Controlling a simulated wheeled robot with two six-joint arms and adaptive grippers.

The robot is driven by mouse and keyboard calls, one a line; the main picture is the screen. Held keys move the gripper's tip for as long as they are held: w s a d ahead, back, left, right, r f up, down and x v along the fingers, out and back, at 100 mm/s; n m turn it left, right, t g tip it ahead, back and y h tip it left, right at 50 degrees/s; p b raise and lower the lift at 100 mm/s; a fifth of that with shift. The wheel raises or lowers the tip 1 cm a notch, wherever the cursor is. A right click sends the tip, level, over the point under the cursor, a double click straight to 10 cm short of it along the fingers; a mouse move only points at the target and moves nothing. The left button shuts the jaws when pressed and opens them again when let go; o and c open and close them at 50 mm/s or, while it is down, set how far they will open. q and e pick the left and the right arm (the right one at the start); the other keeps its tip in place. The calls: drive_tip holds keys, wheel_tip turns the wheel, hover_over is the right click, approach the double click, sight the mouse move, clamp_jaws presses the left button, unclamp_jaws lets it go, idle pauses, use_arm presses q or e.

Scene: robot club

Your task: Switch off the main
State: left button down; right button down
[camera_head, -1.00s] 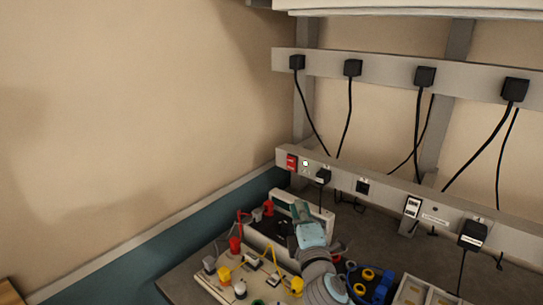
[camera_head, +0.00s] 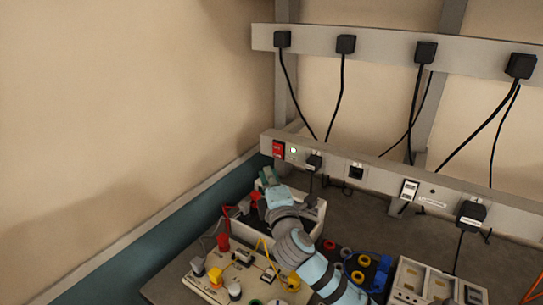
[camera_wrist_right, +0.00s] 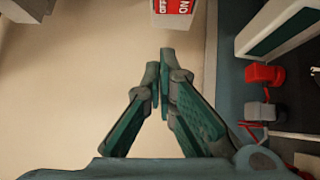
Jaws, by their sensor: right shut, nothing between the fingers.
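The main switch is a red rocker (camera_head: 278,149) at the left end of the lower grey rail (camera_head: 330,162). In the right wrist view the red switch (camera_wrist_right: 174,6) shows at the top edge, with OFF and ON lettering; the picture cuts it off. A small pale light or button (camera_head: 293,150) sits just right of it. My right gripper (camera_head: 265,177) is shut and empty, just below the switch in the head view. Its fingertips (camera_wrist_right: 166,55) meet in the wrist view, apart from the switch. Which way the rocker is tipped I cannot tell. My left gripper is not in view.
Black plugs with hanging cables line the upper rail (camera_head: 380,48). A black plug (camera_head: 314,162) sits on the lower rail, right of the switch. A white-walled bin (camera_head: 310,222) and a board with coloured parts (camera_head: 215,283) crowd the bench below my right arm.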

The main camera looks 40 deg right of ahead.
sight(273, 154)
drive_tip(key=w+d+b, duration=0.1)
drive_tip(key=w+d, duration=0.1)
drive_tip(key=w+d+b, duration=0.1)
drive_tip(key=w+d, duration=0.1)
drive_tip(key=w+d+r+b, duration=0.1)
drive_tip(key=w+d, duration=0.1)
drive_tip(key=d, duration=0.1)
drive_tip(key=shift+w, duration=0.25)
drive_tip(key=shift+a, duration=0.1)
